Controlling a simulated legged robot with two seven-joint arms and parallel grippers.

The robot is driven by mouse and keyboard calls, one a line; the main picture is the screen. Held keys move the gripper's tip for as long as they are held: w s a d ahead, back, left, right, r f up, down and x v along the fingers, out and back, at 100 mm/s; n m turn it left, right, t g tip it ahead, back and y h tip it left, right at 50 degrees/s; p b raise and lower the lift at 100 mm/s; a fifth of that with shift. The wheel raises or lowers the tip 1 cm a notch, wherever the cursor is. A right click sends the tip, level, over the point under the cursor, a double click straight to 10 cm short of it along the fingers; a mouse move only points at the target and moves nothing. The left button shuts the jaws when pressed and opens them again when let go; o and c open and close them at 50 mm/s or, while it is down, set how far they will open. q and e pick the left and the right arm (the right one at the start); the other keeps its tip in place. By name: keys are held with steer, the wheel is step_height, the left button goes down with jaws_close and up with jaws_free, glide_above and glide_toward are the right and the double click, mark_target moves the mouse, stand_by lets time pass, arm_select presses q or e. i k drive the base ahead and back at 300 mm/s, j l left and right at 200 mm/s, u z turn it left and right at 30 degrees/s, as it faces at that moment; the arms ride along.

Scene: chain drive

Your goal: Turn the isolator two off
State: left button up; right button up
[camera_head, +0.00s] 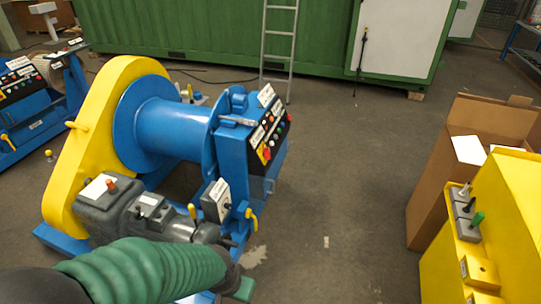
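Which part is isolator two cannot be told, as the labels are too small to read. Candidates on the blue winch are a red-and-yellow switch (265,153) on the black control panel (268,132) and a small grey box with a dark knob (216,201) on its front side. A yellow cabinet at the right has a grey switch block (466,211) with a green handle. My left arm, in a green ribbed sleeve, comes in from the lower left. Its dark and green end, my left gripper (240,287), is low in front of the winch, apart from these switches. My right gripper is not seen.
The blue winch drum (168,128) and yellow chain guard (92,135) fill the left. Yellow levers stick out near the grey box. An open cardboard box (437,185) stands beside the yellow cabinet (500,235). The grey floor between is clear. A ladder (279,45) leans on a green container.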

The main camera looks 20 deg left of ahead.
mark_target(266, 153)
steer(key=i+l+u, duration=0.4)
steer(key=i+l, duration=0.35)
steer(key=i, duration=0.45)
steer(key=i+l+u, duration=0.35)
steer(key=i+l, duration=0.7)
